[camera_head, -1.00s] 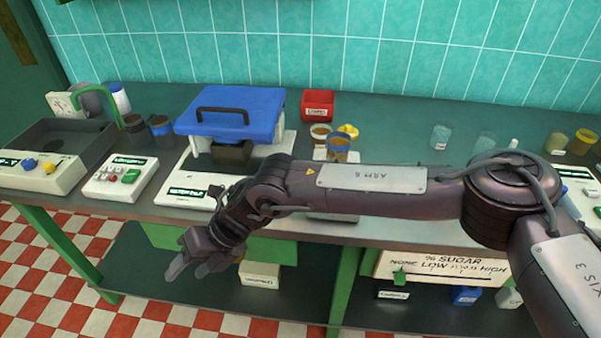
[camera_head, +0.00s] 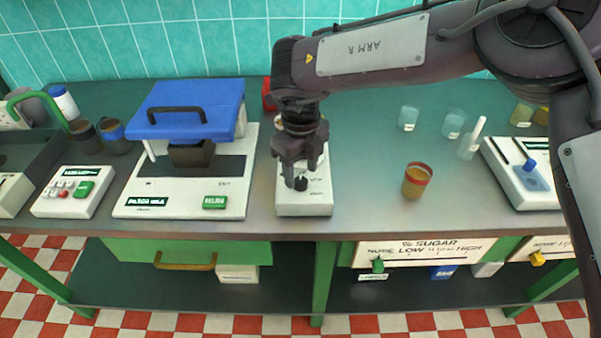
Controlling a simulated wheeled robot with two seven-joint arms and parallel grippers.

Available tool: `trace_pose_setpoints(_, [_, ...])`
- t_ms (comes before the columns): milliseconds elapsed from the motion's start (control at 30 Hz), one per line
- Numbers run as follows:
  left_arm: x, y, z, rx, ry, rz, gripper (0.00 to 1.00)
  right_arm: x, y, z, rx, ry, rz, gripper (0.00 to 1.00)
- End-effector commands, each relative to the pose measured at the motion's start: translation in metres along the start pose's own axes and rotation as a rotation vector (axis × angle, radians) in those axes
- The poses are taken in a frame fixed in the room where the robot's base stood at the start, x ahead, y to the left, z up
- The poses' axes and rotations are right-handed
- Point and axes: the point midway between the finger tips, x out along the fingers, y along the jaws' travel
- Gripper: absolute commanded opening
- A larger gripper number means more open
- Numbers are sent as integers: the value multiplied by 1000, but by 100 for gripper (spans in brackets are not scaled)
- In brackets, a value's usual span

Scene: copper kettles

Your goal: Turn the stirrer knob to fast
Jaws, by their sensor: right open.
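A small white device (camera_head: 303,207), which looks like the stirrer, stands at the front of the counter. Its small dark knob (camera_head: 301,184) shows between and below the fingers of my right gripper. My right gripper (camera_head: 302,178) points down over the device, open, with its fingers on either side of the knob. I cannot tell whether they touch it. The knob's pointer and the small print on the device are too small to read. My gripper and wrist hide the back of the device. My left gripper is not in view.
A white machine with a blue lid (camera_head: 190,108) stands close on the left. A white device with a blue knob (camera_head: 526,172) is further right.

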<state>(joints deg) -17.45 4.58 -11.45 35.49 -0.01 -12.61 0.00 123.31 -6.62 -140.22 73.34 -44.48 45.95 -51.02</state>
Motion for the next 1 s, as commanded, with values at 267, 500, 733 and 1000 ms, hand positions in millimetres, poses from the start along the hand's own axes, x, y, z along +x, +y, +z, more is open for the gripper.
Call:
trace_pose_setpoints(267, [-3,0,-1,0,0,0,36,24,0,0,1,0,1,51])
trace_pose_setpoints(500, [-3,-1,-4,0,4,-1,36,24,0,0,0,-1,0,51])
trace_pose_setpoints(733, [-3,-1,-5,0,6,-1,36,24,0,0,0,-1,0,20])
trace_pose_setpoints(1000, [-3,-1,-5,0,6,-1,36,24,0,0,7,-1,0,6])
